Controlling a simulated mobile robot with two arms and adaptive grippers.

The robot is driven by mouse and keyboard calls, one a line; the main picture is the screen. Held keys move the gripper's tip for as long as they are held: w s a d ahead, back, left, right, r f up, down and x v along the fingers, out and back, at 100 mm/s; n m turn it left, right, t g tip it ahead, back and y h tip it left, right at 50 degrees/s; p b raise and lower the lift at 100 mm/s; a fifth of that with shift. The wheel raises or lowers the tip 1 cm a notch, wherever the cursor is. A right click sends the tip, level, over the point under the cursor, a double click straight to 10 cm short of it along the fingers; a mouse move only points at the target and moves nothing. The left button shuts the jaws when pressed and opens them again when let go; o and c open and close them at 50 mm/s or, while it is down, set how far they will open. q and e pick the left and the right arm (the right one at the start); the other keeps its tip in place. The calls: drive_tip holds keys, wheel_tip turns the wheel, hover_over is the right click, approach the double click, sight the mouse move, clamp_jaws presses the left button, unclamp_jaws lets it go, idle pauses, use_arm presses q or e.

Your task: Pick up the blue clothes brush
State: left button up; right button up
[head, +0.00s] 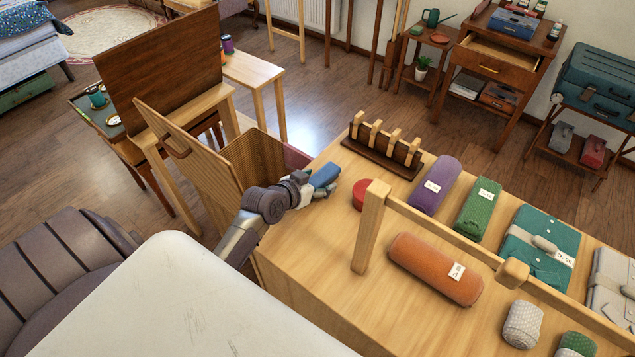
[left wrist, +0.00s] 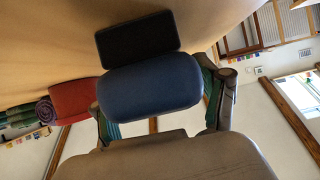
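The blue clothes brush (head: 325,176) is at the left end of the wooden table top (head: 318,232) in the head view. My left gripper (head: 312,187) is at the brush. In the left wrist view the brush's rounded blue body (left wrist: 150,87) sits between the two fingers of my left gripper (left wrist: 160,100), with the fingers against its ends. A dark block, seemingly its bristles, shows beyond the blue body. The gripper looks shut on the brush. I cannot tell whether the brush touches the table top. My right gripper is not in view.
A round red object (head: 361,194) lies just right of the brush. A wooden rail (head: 440,232) stands over the table. A dark rack (head: 383,148), rolled cloths such as the orange roll (head: 436,268), and folded garments lie farther right. An open ribbed wooden box (head: 252,160) stands left.

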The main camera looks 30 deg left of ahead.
use_arm(q)
drive_tip(key=c, duration=1.1)
